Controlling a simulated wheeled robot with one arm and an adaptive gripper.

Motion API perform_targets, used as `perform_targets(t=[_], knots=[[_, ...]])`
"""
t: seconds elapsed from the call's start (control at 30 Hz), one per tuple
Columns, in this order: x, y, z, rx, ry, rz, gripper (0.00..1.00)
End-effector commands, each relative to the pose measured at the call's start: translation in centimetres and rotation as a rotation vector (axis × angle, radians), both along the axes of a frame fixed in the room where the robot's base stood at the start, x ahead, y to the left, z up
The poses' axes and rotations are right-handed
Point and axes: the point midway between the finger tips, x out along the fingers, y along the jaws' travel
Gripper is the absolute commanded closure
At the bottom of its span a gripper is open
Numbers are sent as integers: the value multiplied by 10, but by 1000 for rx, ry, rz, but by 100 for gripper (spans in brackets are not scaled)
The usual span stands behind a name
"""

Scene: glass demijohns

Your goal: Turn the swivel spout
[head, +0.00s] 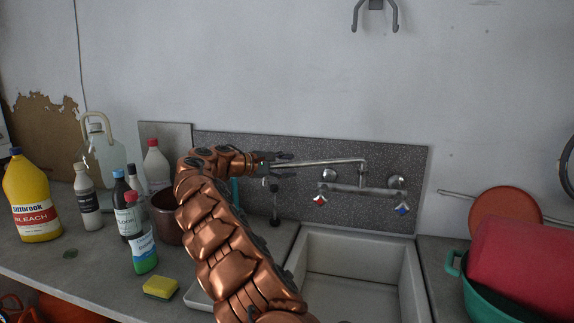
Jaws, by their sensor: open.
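The swivel spout (325,162) is a thin metal tube on the wall tap (362,188). It points left, roughly along the speckled splashback. The tap has a red-marked handle (320,200) and a blue-marked handle (402,209). My gripper (283,164) is open at the spout's left end. Its dark fingers appear above and below the tube; I cannot tell whether they touch it. My copper arm crosses in front of the counter and hides part of it. The spout's tip is hidden among the fingers.
A white sink (408,262) lies below the tap. Bottles, a bleach jug (32,197), a glass demijohn (103,158), a brown pot (166,217) and a yellow sponge (160,288) crowd the left counter. A teal basin (481,298) with red items stands right.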

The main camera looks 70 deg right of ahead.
Motion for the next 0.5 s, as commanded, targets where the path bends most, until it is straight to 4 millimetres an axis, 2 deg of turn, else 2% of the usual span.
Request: perform_targets(t=[0.33,0.5], knots=[[-1,-2,0,-1,-1,1,54],[-1,-2,0,-1,-1,1,70]])
